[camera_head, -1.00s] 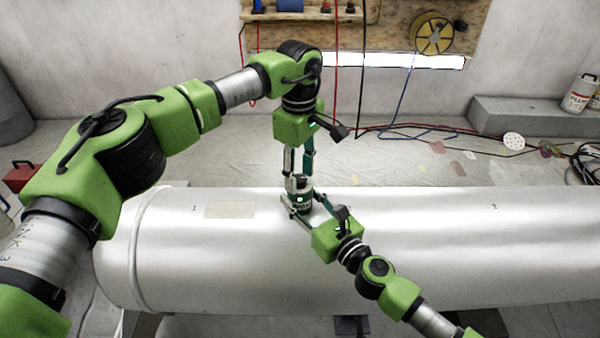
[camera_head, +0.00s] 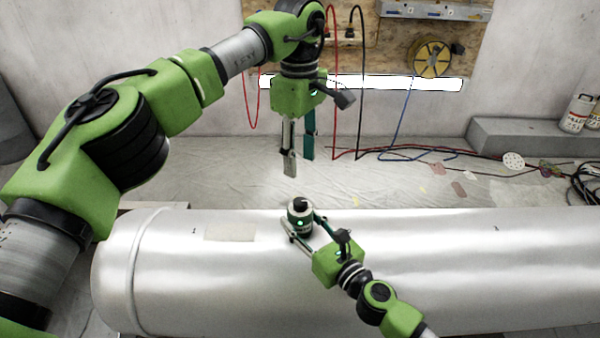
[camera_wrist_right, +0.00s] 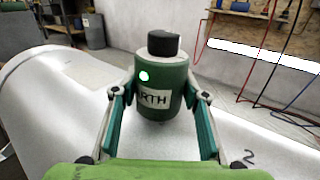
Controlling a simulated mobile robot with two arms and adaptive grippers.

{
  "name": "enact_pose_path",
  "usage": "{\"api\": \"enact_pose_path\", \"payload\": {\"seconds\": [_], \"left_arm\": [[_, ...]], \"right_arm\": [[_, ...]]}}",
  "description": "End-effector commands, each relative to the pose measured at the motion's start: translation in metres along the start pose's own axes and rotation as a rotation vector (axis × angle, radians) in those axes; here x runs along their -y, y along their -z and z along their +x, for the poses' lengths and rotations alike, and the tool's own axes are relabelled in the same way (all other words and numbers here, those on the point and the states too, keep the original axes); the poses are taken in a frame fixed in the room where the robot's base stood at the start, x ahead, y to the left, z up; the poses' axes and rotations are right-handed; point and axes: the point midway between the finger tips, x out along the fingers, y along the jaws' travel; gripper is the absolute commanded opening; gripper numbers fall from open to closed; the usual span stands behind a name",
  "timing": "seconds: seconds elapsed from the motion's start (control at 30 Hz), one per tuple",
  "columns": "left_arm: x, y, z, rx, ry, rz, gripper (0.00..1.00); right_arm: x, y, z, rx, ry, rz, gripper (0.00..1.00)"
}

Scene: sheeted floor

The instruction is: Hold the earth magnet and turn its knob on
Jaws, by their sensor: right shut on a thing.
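The earth magnet (camera_head: 300,221) is a small round body with a black knob (camera_head: 300,204) on top, standing upright on the silver cylinder (camera_head: 420,265). My right gripper (camera_head: 304,226) is shut on the magnet's sides, one finger on each side. My left gripper (camera_head: 298,170) is above and behind the magnet, apart from it, with its fingers pointing down, slightly parted and empty.
Cables (camera_head: 420,152) and small round discs (camera_head: 513,160) lie on the sheeted floor behind the cylinder. A yellow reel (camera_head: 432,59) hangs on the back board. The cylinder's top is otherwise clear.

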Motion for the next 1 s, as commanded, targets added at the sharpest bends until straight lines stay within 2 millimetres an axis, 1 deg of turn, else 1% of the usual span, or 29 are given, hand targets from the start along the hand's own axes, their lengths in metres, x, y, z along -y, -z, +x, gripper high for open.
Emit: {"api": "enact_pose_path", "payload": {"seconds": [0.03, 0.13, 0.47, 0.5, 0.57, 0.6, 0.9, 1.0], "left_arm": [[-0.0002, -0.0002, -0.0041, 0.000, -0.001, 0.000, 0.40], [0.0003, -0.0001, -0.0079, 0.001, 0.001, -0.001, 0.40], [0.0003, -0.0001, -0.0085, 0.001, 0.001, 0.000, 0.40], [0.0003, -0.0001, -0.0086, 0.001, 0.001, 0.000, 0.40], [0.0003, -0.0001, -0.0085, 0.001, 0.001, 0.000, 0.40], [0.0003, -0.0001, -0.0085, 0.000, 0.001, 0.000, 0.40], [0.0003, 0.0000, -0.0082, 0.000, 0.001, 0.000, 0.40], [0.0002, 0.0000, -0.0082, 0.000, 0.001, 0.000, 0.40]], "right_arm": [[-0.0004, 0.0010, -0.0003, -0.001, -0.001, 0.000, 0.10], [-0.0004, 0.0010, -0.0003, -0.001, -0.001, 0.000, 0.10], [-0.0005, 0.0009, -0.0003, -0.001, -0.001, 0.000, 0.10], [-0.0005, -0.0006, 0.0000, 0.001, -0.001, 0.000, 0.43], [-0.0005, -0.0006, 0.0000, 0.001, -0.001, 0.000, 0.59], [-0.0004, -0.0006, 0.0000, 0.001, -0.001, 0.000, 0.60], [-0.0002, 0.0013, -0.0008, -0.002, 0.000, 0.000, 0.60], [0.0000, 0.0017, -0.0058, -0.002, 0.000, 0.000, 0.60]]}}
